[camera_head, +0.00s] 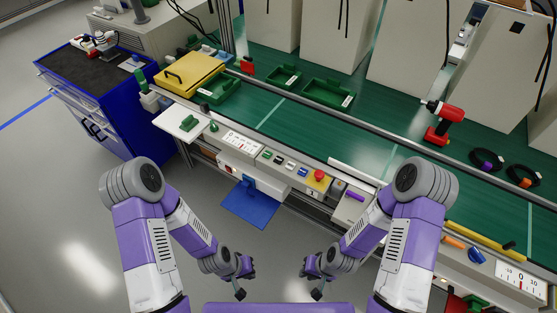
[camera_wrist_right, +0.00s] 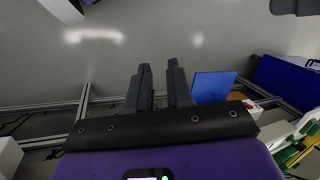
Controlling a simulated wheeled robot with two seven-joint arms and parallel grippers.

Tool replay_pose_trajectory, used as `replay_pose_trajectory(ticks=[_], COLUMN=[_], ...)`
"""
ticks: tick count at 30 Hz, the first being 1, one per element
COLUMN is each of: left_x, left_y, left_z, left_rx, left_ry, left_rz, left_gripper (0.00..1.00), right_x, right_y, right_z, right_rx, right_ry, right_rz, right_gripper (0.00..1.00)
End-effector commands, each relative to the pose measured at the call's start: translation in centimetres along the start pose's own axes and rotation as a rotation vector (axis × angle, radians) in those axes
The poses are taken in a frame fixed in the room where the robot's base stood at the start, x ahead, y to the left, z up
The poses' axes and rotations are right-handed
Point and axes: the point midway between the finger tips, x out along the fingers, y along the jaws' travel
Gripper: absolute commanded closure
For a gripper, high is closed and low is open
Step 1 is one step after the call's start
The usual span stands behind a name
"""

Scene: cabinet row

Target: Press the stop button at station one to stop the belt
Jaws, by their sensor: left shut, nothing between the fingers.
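A control panel runs along the front edge of the green belt (camera_head: 345,140). On it is a red mushroom button (camera_head: 319,175) on a yellow base. A row of smaller green, black and blue controls (camera_head: 290,166) lies to its left. My left gripper (camera_head: 242,279) is shut and empty, low in front of the bench and well apart from the panel. My right gripper (camera_head: 312,283) is beside it, also apart from the panel. In the right wrist view its two dark fingers (camera_wrist_right: 160,75) stand apart with nothing between them.
A blue plate (camera_head: 249,203) hangs below the panel's front. A yellow case (camera_head: 190,73) and green trays (camera_head: 327,94) stand on the bench. A red-and-black drill (camera_head: 444,124) stands to the right. A blue tool cabinet (camera_head: 95,105) is at the left. Open floor lies in front.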

Motion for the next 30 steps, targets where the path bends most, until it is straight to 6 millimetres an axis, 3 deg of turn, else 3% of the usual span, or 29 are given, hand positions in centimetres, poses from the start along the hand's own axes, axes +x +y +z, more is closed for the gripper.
replay_pose_trajectory(ticks=[1,4,30], left_x=[0.00,0.00,0.00], left_y=[0.00,0.00,0.00], left_z=[0.00,0.00,0.00], left_rx=[0.000,0.000,0.000], left_ry=[0.000,0.000,0.000], left_rz=[0.000,0.000,0.000], left_gripper=[1.00,1.00,1.00], right_x=[0.00,0.00,0.00], right_y=[0.00,0.00,0.00], right_z=[0.00,0.00,0.00], right_rx=[0.000,0.000,0.000], right_ry=[0.000,0.000,0.000], right_rz=[0.000,0.000,0.000], right_gripper=[0.87,1.00,1.00])
